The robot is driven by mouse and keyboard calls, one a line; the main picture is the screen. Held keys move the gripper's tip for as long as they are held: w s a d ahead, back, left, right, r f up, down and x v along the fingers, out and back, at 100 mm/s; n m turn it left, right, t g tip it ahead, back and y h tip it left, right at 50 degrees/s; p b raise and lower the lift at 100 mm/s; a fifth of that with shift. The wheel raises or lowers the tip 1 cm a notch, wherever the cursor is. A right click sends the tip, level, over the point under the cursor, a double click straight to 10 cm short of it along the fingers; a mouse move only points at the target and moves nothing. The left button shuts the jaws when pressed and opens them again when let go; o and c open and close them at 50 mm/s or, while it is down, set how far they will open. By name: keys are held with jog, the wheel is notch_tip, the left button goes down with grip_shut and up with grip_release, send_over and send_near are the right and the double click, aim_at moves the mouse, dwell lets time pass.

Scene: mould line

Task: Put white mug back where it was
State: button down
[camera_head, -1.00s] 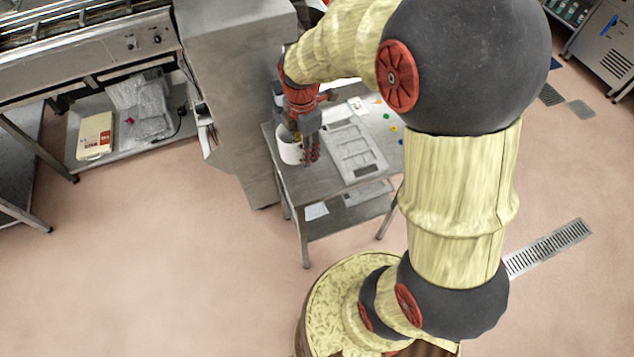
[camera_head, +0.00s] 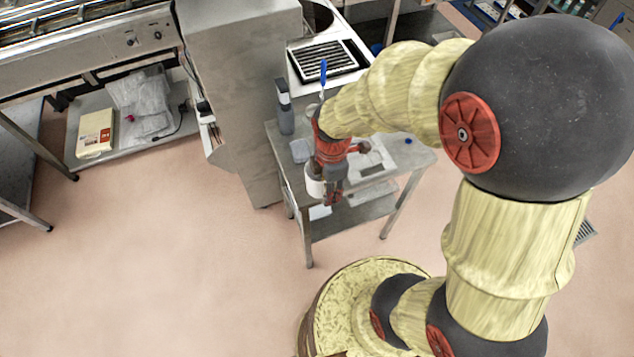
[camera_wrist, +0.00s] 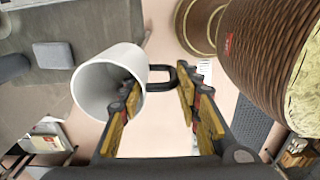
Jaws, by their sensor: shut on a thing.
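The white mug (camera_head: 314,187) is in my gripper (camera_head: 334,196), near the front left edge of the grey metal table (camera_head: 418,158) in the head view. In the wrist view the white mug (camera_wrist: 112,82) lies tilted, its open mouth facing left, with pink floor behind part of it. Its dark handle (camera_wrist: 160,74) reaches between the two yellow-padded fingers of my gripper (camera_wrist: 158,95). The mug's inside looks empty. In the head view my gripper and arm hide part of the mug and of the table top.
A dark bottle (camera_head: 285,110) and a small pale block (camera_head: 300,150) stand at the table's back left. A pale tray (camera_head: 372,163) lies on the table, partly hidden. A grey machine housing (camera_head: 240,90) rises close on the left. The floor in front is clear.

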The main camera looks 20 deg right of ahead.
aim_at(317, 178)
jog(key=w+f, duration=0.6)
jog(key=w, duration=0.1)
jog(key=shift+w+f, duration=0.25)
jog(key=shift+w, duration=0.05)
jog(key=shift+w+f, duration=0.2)
jog(key=shift+f, duration=0.15)
jog(key=shift+w+f, duration=0.1)
jog(key=shift+f, duration=1.45)
jog(key=shift+f+b, duration=0.1)
jog(key=shift+b, duration=0.2)
jog(key=c, duration=1.4)
grip_release()
jog(key=shift+o, duration=0.7)
